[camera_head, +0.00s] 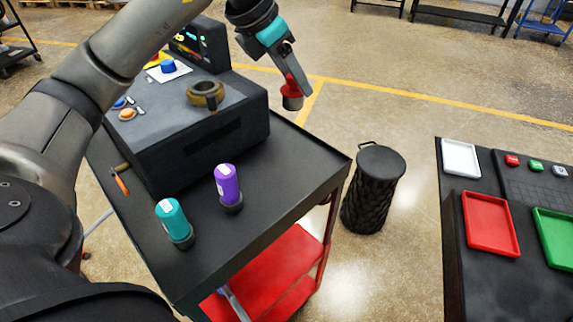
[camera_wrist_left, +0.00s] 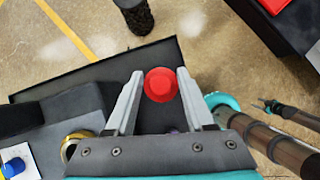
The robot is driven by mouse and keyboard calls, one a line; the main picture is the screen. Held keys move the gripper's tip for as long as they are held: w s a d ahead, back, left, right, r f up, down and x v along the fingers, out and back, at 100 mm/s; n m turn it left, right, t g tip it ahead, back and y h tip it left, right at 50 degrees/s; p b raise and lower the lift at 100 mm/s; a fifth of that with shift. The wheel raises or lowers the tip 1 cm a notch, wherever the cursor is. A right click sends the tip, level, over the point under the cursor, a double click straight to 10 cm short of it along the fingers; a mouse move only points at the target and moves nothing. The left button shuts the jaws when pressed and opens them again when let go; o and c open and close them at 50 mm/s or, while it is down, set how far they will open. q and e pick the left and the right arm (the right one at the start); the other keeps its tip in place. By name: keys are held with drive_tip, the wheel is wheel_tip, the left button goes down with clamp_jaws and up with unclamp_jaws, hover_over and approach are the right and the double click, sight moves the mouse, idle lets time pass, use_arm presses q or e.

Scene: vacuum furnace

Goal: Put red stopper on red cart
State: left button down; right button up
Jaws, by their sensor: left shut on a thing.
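My left gripper (camera_head: 288,92) is shut on the red stopper (camera_head: 292,103) and holds it high above the floor side of the cart. In the left wrist view the round red stopper (camera_wrist_left: 160,85) sits between the two grey fingers (camera_wrist_left: 158,92). The red cart (camera_head: 285,262) has a black top (camera_head: 275,190) and red lower shelves. Nothing red stands on its top.
On the cart top stand a black box (camera_head: 200,135) with a brass ring (camera_head: 205,94), a teal bottle (camera_head: 172,222) and a purple bottle (camera_head: 228,186). The top's right part is clear. A black ribbed stool (camera_head: 373,188) stands right of the cart. A black table holds a red tray (camera_head: 490,224).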

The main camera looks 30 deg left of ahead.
use_arm(q)
drive_tip(key=shift+w+a+r+n+y, duration=0.15)
drive_tip(key=shift+a+r+n+y, duration=0.25)
drive_tip(key=shift+a+r+n, duration=0.4)
drive_tip(key=shift+n, duration=0.2)
hover_over(287, 169)
wheel_tip(287, 169, down, 15)
drive_tip(key=shift+f+b, duration=0.45)
drive_tip(key=shift+f, duration=1.95)
drive_tip(key=shift+c, duration=1.3)
unclamp_jaws()
